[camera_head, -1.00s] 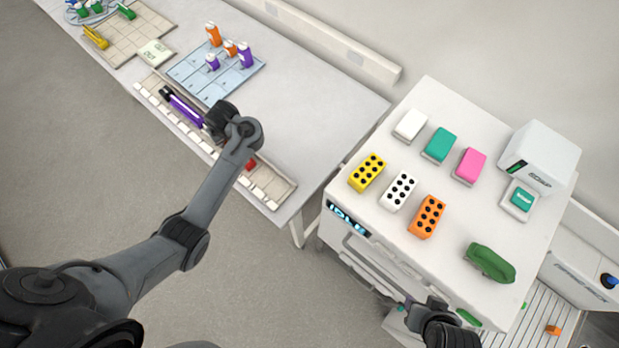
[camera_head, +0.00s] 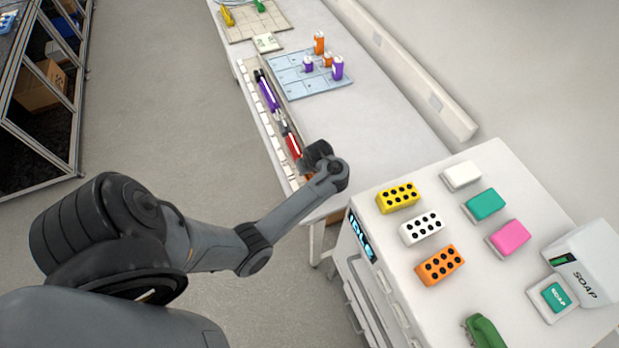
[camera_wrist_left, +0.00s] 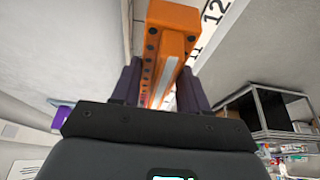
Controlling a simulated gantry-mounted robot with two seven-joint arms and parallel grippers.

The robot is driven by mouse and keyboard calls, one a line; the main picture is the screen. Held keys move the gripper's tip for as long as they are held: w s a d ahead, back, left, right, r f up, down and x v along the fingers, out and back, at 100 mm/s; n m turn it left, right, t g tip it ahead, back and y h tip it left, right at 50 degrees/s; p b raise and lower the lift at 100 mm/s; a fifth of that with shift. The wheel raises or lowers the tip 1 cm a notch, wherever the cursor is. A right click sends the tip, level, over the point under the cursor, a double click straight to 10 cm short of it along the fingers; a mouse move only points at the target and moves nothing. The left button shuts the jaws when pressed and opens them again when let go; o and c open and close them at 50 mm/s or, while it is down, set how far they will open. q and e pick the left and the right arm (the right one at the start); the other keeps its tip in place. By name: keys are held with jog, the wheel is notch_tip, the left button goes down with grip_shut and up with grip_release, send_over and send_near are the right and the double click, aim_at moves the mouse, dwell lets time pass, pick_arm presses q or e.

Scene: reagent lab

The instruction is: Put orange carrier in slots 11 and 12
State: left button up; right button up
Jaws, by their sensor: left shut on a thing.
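My left gripper (camera_head: 315,158) is at the near end of the long slotted tray (camera_head: 283,160). In the left wrist view my left gripper (camera_wrist_left: 160,82) is shut on the orange carrier (camera_wrist_left: 172,18), a long bar with dark holes along its side. A printed "12" (camera_wrist_left: 213,12) shows just right of the carrier's far end. In the head view only a small orange piece (camera_head: 308,177) shows below the gripper. The gripper hides the rest, so I cannot tell whether the carrier is seated. My right gripper is not in view.
A purple carrier (camera_head: 268,93) and a red carrier (camera_head: 292,147) lie further along the tray. A blue mat (camera_head: 295,82) with orange and purple bottles lies beside it. A white machine (camera_head: 390,240) with coloured blocks stands at the right.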

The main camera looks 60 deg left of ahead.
aim_at(309, 175)
pick_arm(q)
notch_tip(309, 175, down, 3)
jog(key=shift+f+b, duration=0.15)
jog(key=shift+b, duration=0.6)
jog(key=shift+f, duration=0.4)
jog(key=shift+f, duration=0.1)
jog(key=shift+f, duration=0.15)
jog(key=o, duration=0.9)
jog(key=shift+c, duration=0.2)
jog(key=shift+r, duration=0.2)
